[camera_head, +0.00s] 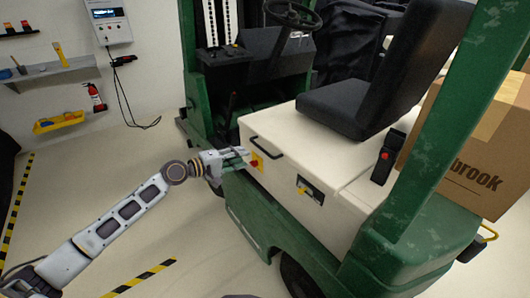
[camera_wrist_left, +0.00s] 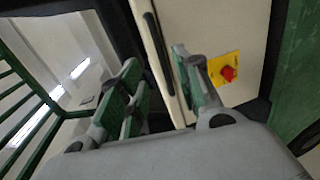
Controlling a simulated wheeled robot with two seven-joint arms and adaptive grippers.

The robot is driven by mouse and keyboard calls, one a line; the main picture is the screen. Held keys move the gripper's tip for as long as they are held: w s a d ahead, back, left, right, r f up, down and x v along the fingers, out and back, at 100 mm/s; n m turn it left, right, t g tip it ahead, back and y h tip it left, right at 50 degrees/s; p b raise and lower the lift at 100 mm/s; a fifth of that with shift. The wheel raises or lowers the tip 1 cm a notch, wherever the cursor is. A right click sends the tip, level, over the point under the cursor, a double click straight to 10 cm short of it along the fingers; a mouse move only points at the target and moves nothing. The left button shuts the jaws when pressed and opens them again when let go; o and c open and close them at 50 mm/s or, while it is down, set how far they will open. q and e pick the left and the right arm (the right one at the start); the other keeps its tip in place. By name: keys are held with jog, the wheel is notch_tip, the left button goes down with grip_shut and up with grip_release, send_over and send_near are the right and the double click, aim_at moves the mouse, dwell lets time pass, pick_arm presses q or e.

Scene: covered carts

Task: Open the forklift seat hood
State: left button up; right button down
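The forklift's cream seat hood (camera_head: 310,150) is down, with the black seat (camera_head: 355,85) on top. A black bar handle (camera_head: 268,150) is on its front edge; it also shows in the left wrist view (camera_wrist_left: 157,50). My left gripper (camera_head: 243,156) is at the hood's front-left corner, beside the handle. In the left wrist view my left gripper (camera_wrist_left: 156,75) is open, its green-padded fingers spread. The handle appears between and beyond the fingertips; I cannot tell whether they touch it. My right gripper is not in view.
A red knob on a yellow plate (camera_head: 256,162) is close to my left gripper. A black latch (camera_head: 309,190) is on the hood's side. A green post (camera_head: 420,130) and a cardboard box (camera_head: 475,140) stand at right.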

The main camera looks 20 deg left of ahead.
aim_at(264, 152)
pick_arm(q)
jog(key=shift+x, duration=5.85)
jog(key=shift+r, duration=0.1)
jog(key=shift+c, duration=0.4)
grip_shut()
